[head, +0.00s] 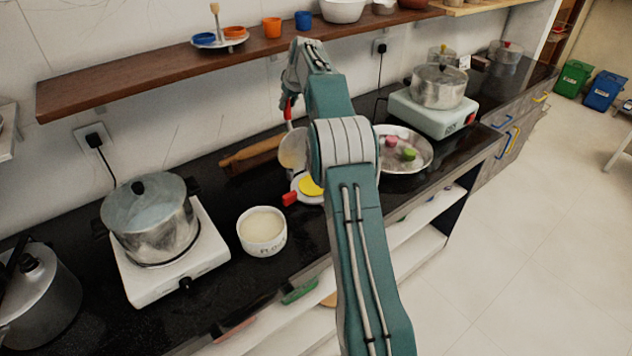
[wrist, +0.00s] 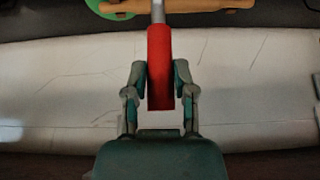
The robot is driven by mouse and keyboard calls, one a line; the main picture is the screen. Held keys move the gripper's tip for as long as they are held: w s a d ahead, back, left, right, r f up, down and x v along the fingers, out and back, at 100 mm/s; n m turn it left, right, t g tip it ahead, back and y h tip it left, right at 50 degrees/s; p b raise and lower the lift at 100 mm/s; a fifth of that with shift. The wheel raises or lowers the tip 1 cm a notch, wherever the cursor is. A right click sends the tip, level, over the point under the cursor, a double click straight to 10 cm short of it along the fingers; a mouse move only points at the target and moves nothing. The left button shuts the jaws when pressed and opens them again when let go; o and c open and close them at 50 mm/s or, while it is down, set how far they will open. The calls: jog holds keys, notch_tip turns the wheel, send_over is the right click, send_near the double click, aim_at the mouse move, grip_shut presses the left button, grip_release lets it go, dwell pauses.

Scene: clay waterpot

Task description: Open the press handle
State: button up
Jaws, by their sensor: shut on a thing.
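The press (head: 293,148) stands on the black counter, partly hidden by my arm. A round plate of it is raised, and a yellow disc (head: 311,187) lies below on the white lower part. A red handle grip (head: 288,109) points up above the raised plate; another red grip (head: 290,199) sticks out low at the front. In the wrist view my gripper (wrist: 160,75) is shut on a red handle (wrist: 159,42), which sits between its two fingers. The handle's metal rod runs up out of that view.
A rolling pin (head: 250,157) lies behind the press. A white bowl (head: 262,240) and a pot on a white stove (head: 150,215) are to the left. A metal tray (head: 420,160) and another stove (head: 430,115) are to the right. A wooden shelf (head: 150,75) hangs above.

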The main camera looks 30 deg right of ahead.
jog(key=shift+w, duration=0.1)
jog(key=shift+w+a+f, duration=0.1)
jog(key=shift+w+f, duration=0.05)
jog(key=shift+w, duration=0.7)
jog(key=shift+w+a+f, duration=0.1)
jog(key=shift+w+f, duration=0.05)
jog(key=shift+w, duration=0.65)
jog(key=o, duration=1)
jog(key=shift+c, duration=0.2)
